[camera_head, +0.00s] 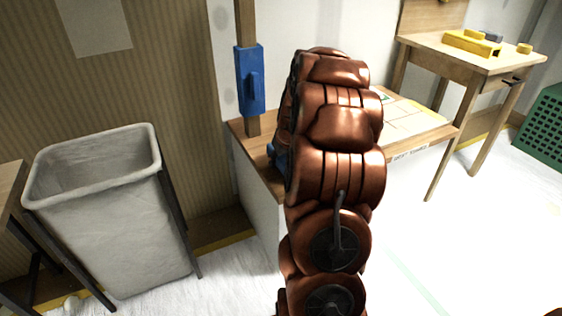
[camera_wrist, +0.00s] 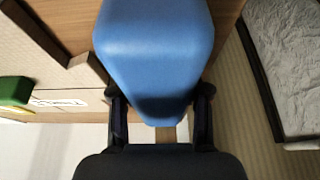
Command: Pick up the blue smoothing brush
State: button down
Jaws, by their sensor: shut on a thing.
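The blue smoothing brush (camera_wrist: 155,50) fills the upper middle of the wrist view, a smooth rounded blue block seen close up. My gripper (camera_wrist: 160,112) has its two dark fingers against its left and right sides near the lower end, shut on it. In the head view a small patch of blue (camera_head: 279,156) shows at the left edge of my arm, low over the wooden table (camera_head: 243,138); it looks like part of the brush. My arm hides the gripper and most of the brush there. Whether the brush touches the table is hidden.
A blue block-shaped fitting (camera_head: 250,80) is on a wooden post at the table's back left corner. A grey bin (camera_head: 110,225) stands to the left. A second table (camera_head: 490,62) with yellow items stands at the back right, near a green crate (camera_head: 543,128). Floor at right is clear.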

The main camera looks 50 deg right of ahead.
jog(key=shift+r, duration=0.45)
notch_tip(320, 180, up, 3)
jog(key=shift+p, duration=0.85)
jog(key=s+d+r+p, duration=0.1)
jog(key=s+d+p, duration=0.2)
jog(key=s, duration=1.2)
jog(key=shift+s, duration=0.35)
